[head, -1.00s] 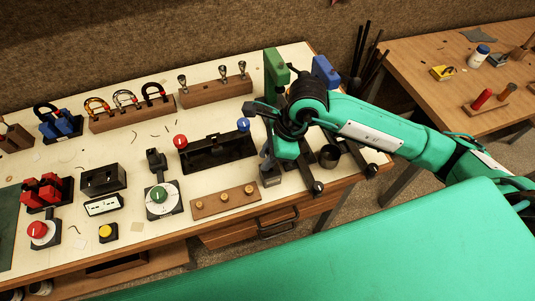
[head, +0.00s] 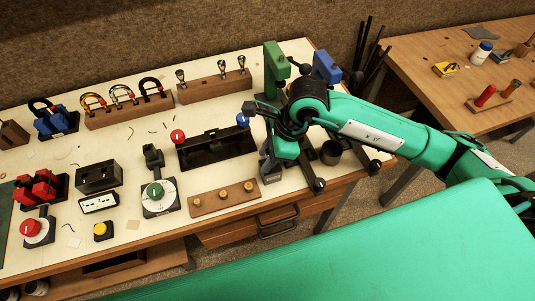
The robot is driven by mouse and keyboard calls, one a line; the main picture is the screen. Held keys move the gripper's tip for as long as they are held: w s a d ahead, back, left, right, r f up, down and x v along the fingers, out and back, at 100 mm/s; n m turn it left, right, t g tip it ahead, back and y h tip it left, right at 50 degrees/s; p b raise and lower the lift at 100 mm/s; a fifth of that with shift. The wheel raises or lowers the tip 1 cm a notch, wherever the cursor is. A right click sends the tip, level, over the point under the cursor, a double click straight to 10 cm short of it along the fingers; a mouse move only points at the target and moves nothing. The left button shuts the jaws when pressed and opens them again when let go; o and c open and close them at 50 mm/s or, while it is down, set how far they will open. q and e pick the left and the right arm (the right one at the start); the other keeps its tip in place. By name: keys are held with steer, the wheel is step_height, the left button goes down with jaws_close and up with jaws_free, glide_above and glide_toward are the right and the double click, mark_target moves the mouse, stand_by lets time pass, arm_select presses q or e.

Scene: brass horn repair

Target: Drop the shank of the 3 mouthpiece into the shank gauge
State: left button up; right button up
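Three small silver mouthpieces stand in a wooden rack (head: 214,90) at the back of the bench: a left one (head: 181,76), a middle one (head: 222,71) and a right one (head: 241,65). No number is readable on them, so I cannot tell which is the 3. I cannot identify the shank gauge for sure; a dark open cup (head: 331,153) stands partly behind my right arm, and a black box (head: 98,177) sits at the left. My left gripper is out of view.
A green clamp-like stand (head: 276,64) and a blue one (head: 326,66) rise beside my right wrist. A black fixture (head: 216,150) with red and blue knobs lies mid-bench. A wooden strip (head: 223,197) with brass pieces lies at the front.

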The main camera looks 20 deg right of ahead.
steer(key=shift+o, duration=1.3)
steer(key=b+v, duration=0.2)
steer(key=v, duration=1.2)
steer(key=shift+a, duration=0.1)
